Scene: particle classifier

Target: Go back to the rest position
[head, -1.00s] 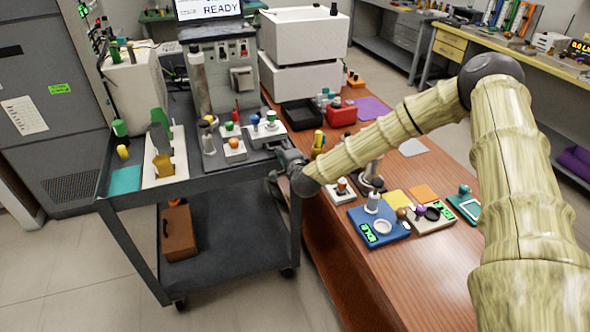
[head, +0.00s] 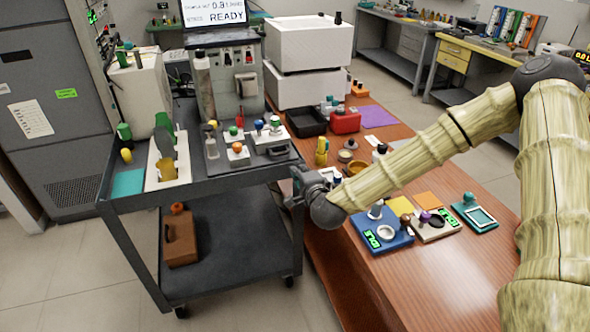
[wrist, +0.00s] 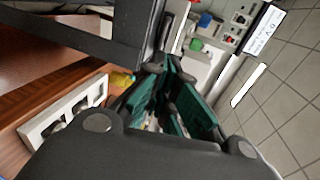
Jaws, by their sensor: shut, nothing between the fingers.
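My gripper (head: 296,187) is at the end of my wood-textured arm, beside the right edge of the dark cart (head: 225,180) and over the left edge of the wooden table. In the wrist view my gripper (wrist: 180,95) shows dark fingers with green pads, and nothing is seen held between them. In the head view the fingers are small and partly hidden by the wrist joint. The arm reaches in from the right, above the table.
The wooden table (head: 430,283) holds a blue device (head: 380,238), a teal frame (head: 480,216), a red box (head: 345,121) and a black tray (head: 306,122). White boxes (head: 310,45) stand behind. The floor (head: 80,285) left of the cart is clear.

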